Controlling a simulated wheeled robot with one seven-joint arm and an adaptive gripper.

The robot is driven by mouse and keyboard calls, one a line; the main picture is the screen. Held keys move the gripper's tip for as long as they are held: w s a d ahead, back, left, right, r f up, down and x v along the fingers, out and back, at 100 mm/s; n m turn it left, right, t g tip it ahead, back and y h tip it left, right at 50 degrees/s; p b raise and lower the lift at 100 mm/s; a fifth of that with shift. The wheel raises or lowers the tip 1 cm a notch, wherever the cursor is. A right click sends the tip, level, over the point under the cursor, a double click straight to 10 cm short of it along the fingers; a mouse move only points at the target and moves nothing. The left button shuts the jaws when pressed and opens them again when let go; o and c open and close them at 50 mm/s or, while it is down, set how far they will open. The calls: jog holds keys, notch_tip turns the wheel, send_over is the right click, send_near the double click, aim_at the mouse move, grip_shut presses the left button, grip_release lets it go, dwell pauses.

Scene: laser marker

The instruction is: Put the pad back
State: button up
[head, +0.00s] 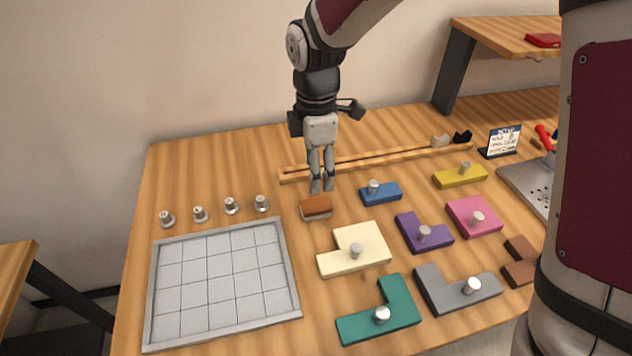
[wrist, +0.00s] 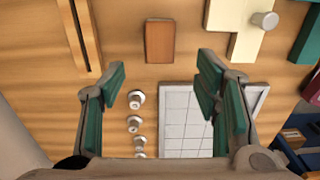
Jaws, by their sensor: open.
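The pad (head: 316,206), a small brown block with a greyish lower edge, lies on the wooden table between the grid tray and the colored pieces. It shows as a brown rectangle (wrist: 160,41) in the wrist view. My gripper (head: 322,186) points down just behind the pad in the head view, with its fingertips close to it. In the wrist view my gripper (wrist: 162,85) has its green-padded fingers spread wide, and nothing is between them. The pad is ahead of the fingertips there, roughly centered. Whether a fingertip touches it I cannot tell.
A grey grid tray (head: 222,283) lies at left, with several metal knobs (head: 231,206) behind it. A wooden rail (head: 375,158) runs behind the pad. Knobbed pieces, including a cream one (head: 340,262) and a blue one (head: 388,195), stand to the right.

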jog(key=s+d+r+m+t, duration=0.2)
jog(key=s+d+r+m, duration=0.6)
jog(key=d+r, duration=0.4)
jog(key=s+d+r+m+t, duration=0.2)
jog(key=s+d+m, duration=0.6)
jog(key=s+m, duration=0.5)
jog(key=shift+s+d+r, duration=0.2)
jog(key=shift+s+r, duration=0.25)
jog(key=shift+s, duration=0.25)
